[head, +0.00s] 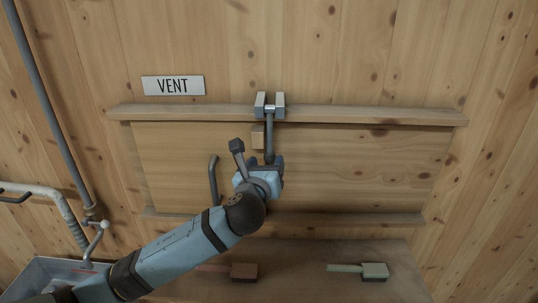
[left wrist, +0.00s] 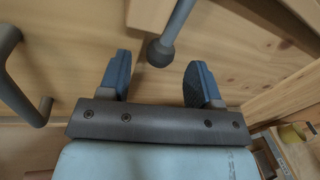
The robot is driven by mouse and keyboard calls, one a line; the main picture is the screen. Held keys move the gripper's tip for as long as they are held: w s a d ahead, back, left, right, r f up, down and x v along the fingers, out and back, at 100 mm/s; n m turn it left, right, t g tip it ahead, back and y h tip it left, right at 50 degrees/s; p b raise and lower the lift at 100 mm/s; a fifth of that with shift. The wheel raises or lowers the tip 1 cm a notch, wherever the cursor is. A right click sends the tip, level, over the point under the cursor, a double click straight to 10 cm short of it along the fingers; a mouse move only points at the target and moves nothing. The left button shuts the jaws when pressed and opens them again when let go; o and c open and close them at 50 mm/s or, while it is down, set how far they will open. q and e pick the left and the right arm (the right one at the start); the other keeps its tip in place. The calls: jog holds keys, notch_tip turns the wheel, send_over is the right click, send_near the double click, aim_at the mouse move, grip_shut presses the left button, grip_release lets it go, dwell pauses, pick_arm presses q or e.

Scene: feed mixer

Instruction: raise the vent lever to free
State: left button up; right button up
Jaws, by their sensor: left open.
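The vent lever (head: 269,135) is a grey rod hanging down from a metal bracket on the upper wooden rail, below the VENT sign (head: 173,85). Its rounded knob (left wrist: 160,53) shows in the left wrist view between my left fingertips, touching neither. My left gripper (head: 270,162) is open at the lever's lower end; in the left wrist view (left wrist: 159,76) its two blue fingers stand apart on either side of the knob. In the head view my gripper hides the knob. The right gripper is not in view.
A wooden block (head: 258,136) sits just left of the lever. A grey pull handle (head: 213,182) is on the wooden panel (head: 350,170), left of my gripper. A red brush (head: 244,271) and a green brush (head: 375,271) lie below. A basin (head: 40,268) and pipes are at left.

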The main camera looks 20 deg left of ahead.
pick_arm(q)
jog(key=shift+w+a, duration=0.15)
jog(key=shift+w, duration=1.3)
jog(key=shift+c, duration=0.4)
grip_shut()
